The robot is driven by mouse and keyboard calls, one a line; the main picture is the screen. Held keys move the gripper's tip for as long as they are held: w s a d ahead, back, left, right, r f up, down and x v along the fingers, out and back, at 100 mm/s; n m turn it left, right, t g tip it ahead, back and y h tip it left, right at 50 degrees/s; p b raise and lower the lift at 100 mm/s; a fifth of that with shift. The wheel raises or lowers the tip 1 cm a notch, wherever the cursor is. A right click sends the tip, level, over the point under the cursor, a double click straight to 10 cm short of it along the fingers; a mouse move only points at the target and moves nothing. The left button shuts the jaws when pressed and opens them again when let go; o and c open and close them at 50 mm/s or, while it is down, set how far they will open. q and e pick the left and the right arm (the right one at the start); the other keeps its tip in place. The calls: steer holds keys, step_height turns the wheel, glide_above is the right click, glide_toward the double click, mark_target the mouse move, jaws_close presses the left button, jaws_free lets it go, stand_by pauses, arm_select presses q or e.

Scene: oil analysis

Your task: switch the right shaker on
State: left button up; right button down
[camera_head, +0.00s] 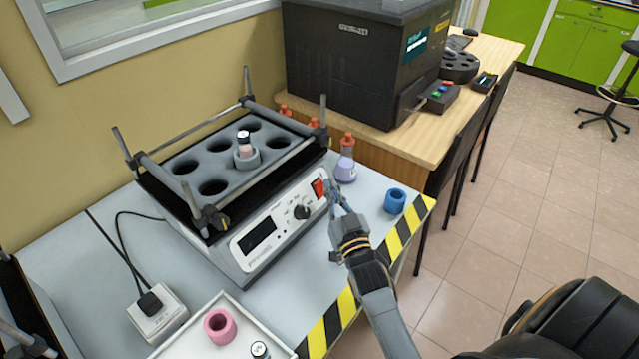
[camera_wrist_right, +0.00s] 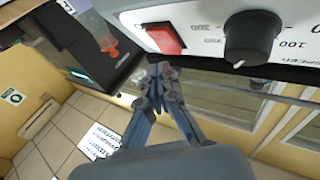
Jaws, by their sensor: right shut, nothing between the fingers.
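The right shaker (camera_head: 276,222) stands on the grey table, with a grey rack of round holes on top and a vial in a holder (camera_head: 246,152) in one hole. Its front panel has a dark display, a black knob (camera_head: 301,212) and a red switch (camera_head: 318,187). In the right wrist view the red switch (camera_wrist_right: 165,38) and the knob (camera_wrist_right: 252,38) show large at the top. My right gripper (camera_head: 333,186) is shut and empty, its tips close to the red switch. In the wrist view its fingertips (camera_wrist_right: 158,72) sit just below the switch; contact cannot be told. My left gripper is not seen.
A flask with purple contents (camera_head: 345,160) and a blue ring (camera_head: 395,201) stand right of the shaker. A white tray (camera_head: 184,346) with a pink ring is at the front. A socket box (camera_head: 158,315) lies left. A black machine (camera_head: 360,60) stands behind.

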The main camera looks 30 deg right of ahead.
stand_by(0.8)
steer(key=shift+w+a+f, duration=0.15)
steer(key=shift+w, duration=0.2)
